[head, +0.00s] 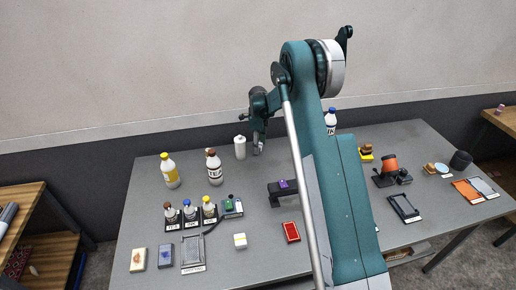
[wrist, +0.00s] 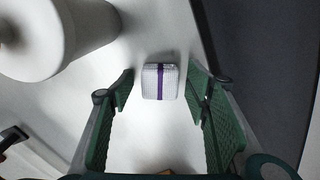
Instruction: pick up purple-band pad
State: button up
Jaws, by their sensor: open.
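The purple-band pad (wrist: 152,82) is a small white block with a fine grid texture and a purple stripe across its middle. In the wrist view it lies on the grey table between and ahead of my fingertips, with a gap on each side. My gripper (wrist: 160,90) is open and empty, with a green finger to either side. In the head view my gripper (head: 258,142) hangs over the back of the table, just right of the white bottle (head: 240,148). I cannot make out the pad in the head view.
The white bottle also stands close at upper left in the wrist view (wrist: 50,35). The table's back edge runs along the right there. A black stand with a purple item (head: 283,186) and a red tray (head: 291,232) lie nearer the front. Several bottles stand to the left.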

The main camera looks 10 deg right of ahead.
jog(key=c, duration=0.9)
jog(key=shift+o, duration=0.2)
jog(key=shift+r, duration=0.15)
notch_tip(320, 180, up, 10)
jog(key=shift+f, duration=0.15)
dwell(0.6)
